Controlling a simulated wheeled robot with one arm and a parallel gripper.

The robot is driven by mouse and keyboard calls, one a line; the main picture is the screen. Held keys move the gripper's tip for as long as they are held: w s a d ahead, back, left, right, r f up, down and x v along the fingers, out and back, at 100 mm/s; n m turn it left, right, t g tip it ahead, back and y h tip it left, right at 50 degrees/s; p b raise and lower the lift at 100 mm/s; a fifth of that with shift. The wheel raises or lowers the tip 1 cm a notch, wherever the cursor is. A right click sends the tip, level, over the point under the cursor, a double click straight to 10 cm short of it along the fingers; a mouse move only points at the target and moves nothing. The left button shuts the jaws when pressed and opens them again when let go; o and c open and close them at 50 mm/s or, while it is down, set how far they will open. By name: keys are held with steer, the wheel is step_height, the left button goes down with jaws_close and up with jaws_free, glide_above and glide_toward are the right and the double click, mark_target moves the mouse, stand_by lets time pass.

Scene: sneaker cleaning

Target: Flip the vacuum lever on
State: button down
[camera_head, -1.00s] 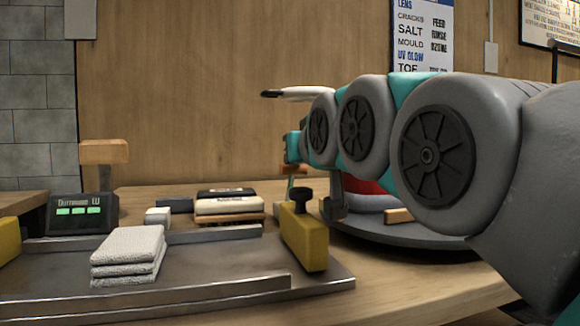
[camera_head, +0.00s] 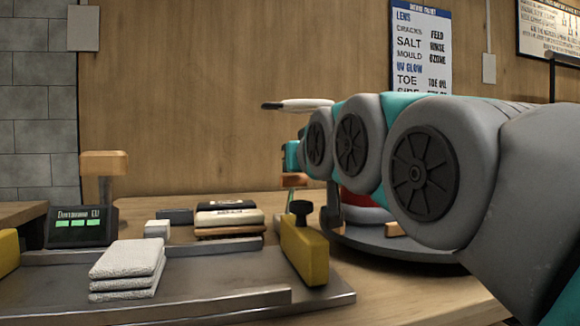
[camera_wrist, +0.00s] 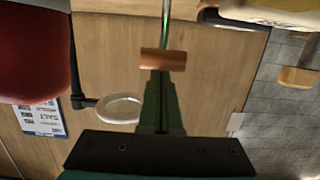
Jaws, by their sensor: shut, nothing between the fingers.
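I cannot pick out the vacuum lever with certainty. A white piece with a dark end (camera_head: 300,104) sticks out above my arm, against the wood wall. A white disc on a black arm (camera_wrist: 120,108) shows in the wrist view. My gripper (camera_head: 293,180) is beyond my grey arm, above the worktop, with orange-brown tips. In the wrist view its tips (camera_wrist: 163,60) are together with nothing held. A thin shiny rod (camera_wrist: 166,18) with a green tint runs past the tips; I cannot tell whether they touch it.
A red rounded object (camera_head: 362,199) sits on a grey round base behind my arm. A metal tray (camera_head: 215,270) holds folded grey cloths (camera_head: 125,270) and a yellow block (camera_head: 304,250). A small display (camera_head: 80,225) stands at left. A red shape (camera_wrist: 35,50) fills the wrist view's corner.

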steer(key=shift+w+a+r+p, duration=0.2)
steer(key=shift+w+r+p, duration=0.15)
steer(key=shift+w+r, duration=0.5)
steer(key=shift+s+r, duration=0.2)
steer(key=shift+s, duration=0.05)
steer(key=v, duration=0.9)
steer(key=shift+s+r+p, duration=0.15)
steer(key=shift+s+p, duration=0.05)
steer(key=shift+p, duration=0.1)
steer(key=shift+d, duration=0.15)
